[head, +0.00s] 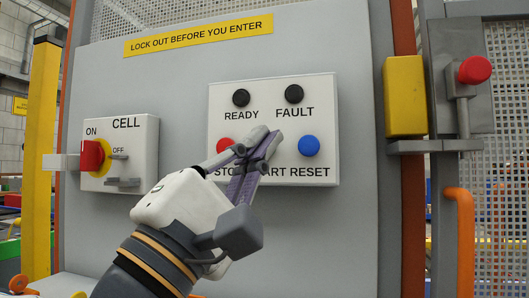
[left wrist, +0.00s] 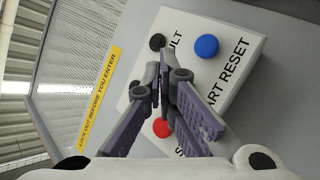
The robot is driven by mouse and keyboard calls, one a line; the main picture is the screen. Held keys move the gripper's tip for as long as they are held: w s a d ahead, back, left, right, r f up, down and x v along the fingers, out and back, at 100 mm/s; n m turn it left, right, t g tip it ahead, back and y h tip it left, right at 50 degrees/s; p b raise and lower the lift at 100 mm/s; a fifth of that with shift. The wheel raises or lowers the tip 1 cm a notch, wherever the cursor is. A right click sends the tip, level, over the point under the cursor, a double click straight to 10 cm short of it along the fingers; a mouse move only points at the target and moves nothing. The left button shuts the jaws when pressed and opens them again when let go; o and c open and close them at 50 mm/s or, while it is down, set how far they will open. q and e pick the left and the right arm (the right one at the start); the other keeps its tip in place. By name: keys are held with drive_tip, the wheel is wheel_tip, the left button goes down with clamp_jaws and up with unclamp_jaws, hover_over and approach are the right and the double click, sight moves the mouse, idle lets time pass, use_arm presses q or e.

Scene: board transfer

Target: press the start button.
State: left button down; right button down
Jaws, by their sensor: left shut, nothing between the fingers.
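A white control box (head: 325,110) on the grey panel carries the labels READY, FAULT, STOP, START and RESET. The red stop button (head: 224,144) and the blue reset button (head: 309,146) show on either side of my left gripper (head: 265,143). The start button is hidden behind the gripper, and its label is partly covered. The gripper is shut and empty, its tips in front of the middle of the lower row; contact cannot be told. In the left wrist view, the shut fingers (left wrist: 160,82) lie over the box between the blue button (left wrist: 206,45) and the red button (left wrist: 161,128).
Two black lamps (head: 241,98) (head: 294,93) sit above the buttons. A CELL switch box with a red knob (head: 92,155) is at the left. A yellow lock box (head: 405,96) and a red-knobbed latch (head: 475,69) are at the right. A yellow warning sign (head: 198,36) hangs above.

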use_arm(q)
drive_tip(key=shift+w+d, duration=0.2)
drive_tip(key=shift+w, duration=0.3)
drive_tip(key=shift+w+d, duration=0.15)
drive_tip(key=shift+w, duration=0.35)
idle(0.7)
drive_tip(key=shift+w+d, duration=0.15)
drive_tip(key=shift+w, duration=0.25)
drive_tip(key=shift+w+d+b, duration=0.1)
drive_tip(key=shift+w+b, duration=0.2)
drive_tip(key=shift+w, duration=0.1)
idle(0.5)
idle(0.3)
drive_tip(key=shift+s+a, duration=0.3)
drive_tip(key=shift+s, duration=0.5)
drive_tip(key=s, duration=0.1)
drive_tip(key=s+a+p, duration=0.1)
drive_tip(key=s, duration=0.2)
drive_tip(key=shift+s+a, duration=0.25)
drive_tip(key=shift+s, duration=0.15)
